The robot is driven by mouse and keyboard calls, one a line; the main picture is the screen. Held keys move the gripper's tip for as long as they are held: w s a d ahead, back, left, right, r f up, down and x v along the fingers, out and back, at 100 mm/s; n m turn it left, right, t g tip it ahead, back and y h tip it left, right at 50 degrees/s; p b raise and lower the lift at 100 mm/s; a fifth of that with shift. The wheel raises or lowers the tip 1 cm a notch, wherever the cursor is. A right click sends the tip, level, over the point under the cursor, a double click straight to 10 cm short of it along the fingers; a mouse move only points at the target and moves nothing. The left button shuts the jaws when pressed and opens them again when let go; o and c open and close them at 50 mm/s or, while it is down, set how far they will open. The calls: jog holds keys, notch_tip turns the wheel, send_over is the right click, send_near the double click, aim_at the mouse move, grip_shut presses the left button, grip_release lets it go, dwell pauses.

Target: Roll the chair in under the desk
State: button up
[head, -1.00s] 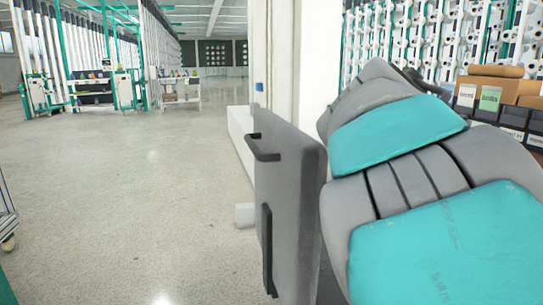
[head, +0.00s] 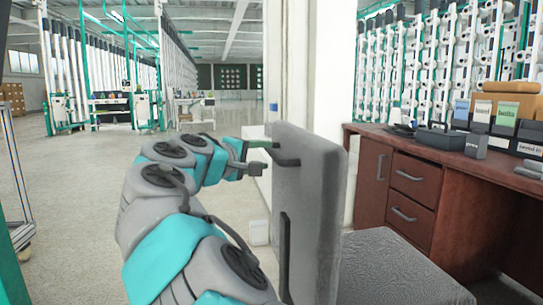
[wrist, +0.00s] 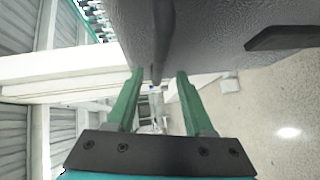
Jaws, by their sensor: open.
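The chair stands at centre right in the head view. In the wrist view, my gripper's two green fingers (wrist: 160,74) are apart. The backrest (wrist: 215,25) is beyond them, and the handle (wrist: 161,38) lines up with the gap. I cannot tell whether they touch. The chair's base is hidden.
A white pillar (head: 310,60) stands behind the backrest. Boxes (head: 500,110) and a dark tray (head: 447,139) sit on the desk. A trolley (head: 15,200) is at the left edge. Open floor (head: 75,190) stretches left, with creel racks farther back.

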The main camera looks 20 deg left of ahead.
aim_at(270, 154)
jog(key=x, duration=0.5)
jog(key=shift+r, duration=0.1)
grip_shut()
dwell(0.3)
dwell(1.0)
